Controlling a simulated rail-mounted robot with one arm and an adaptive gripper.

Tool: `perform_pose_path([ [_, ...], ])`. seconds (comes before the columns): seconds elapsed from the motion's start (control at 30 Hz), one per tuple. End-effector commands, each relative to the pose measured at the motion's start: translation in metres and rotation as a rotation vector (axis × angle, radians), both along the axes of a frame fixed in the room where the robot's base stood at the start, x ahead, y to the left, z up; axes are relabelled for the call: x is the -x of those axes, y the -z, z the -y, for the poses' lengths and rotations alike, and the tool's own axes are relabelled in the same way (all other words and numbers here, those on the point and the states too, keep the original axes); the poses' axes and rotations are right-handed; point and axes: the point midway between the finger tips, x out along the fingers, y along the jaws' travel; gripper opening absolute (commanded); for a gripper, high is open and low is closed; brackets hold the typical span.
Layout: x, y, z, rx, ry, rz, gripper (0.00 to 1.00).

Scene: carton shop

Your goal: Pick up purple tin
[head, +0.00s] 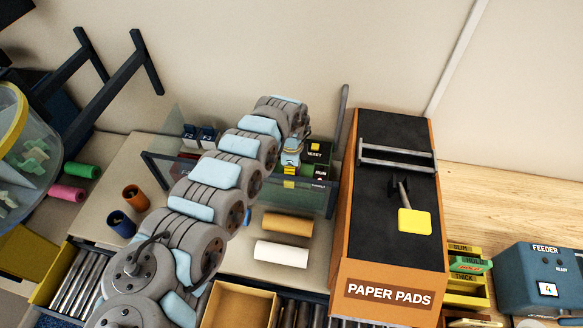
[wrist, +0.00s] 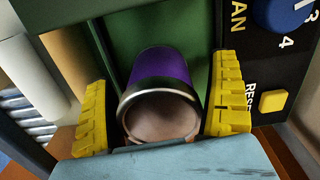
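The purple tin (wrist: 161,68) shows in the wrist view as a purple cylinder with a metallic rim, its end facing the camera. It lies between the two yellow ribbed fingers of my gripper (wrist: 160,115). The fingers are apart, with a visible gap on the tin's right side and a small gap on its left. In the head view, the tin is hidden behind my arm and gripper (head: 291,158), which reaches down beside the panel with buttons.
A black panel (wrist: 265,60) with a blue knob and yellow button is close right of my gripper. A clear-walled guard (head: 325,196) stands in front. White (head: 281,254) and tan (head: 287,224) rolls lie nearer. The orange PAPER PADS unit (head: 345,265) stands right.

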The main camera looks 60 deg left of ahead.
Motion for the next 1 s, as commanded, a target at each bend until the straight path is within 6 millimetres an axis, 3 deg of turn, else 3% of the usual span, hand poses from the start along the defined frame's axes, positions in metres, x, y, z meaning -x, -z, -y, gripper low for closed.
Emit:
perform_pose_path([
  [0.03,0.000,0.000,0.000,0.000,0.000,0.000,0.78],
  [0.2,0.000,0.000,0.000,0.001,0.000,-0.001,0.29],
  [0.27,0.000,0.000,0.000,0.001,0.000,-0.001,0.17],
  [0.67,0.001,-0.004,-0.001,0.000,-0.001,0.000,0.17],
  [0.87,0.001,-0.026,-0.001,-0.001,0.000,-0.002,0.17],
  [1.0,0.000,-0.052,-0.002,-0.006,0.000,0.002,0.17],
])
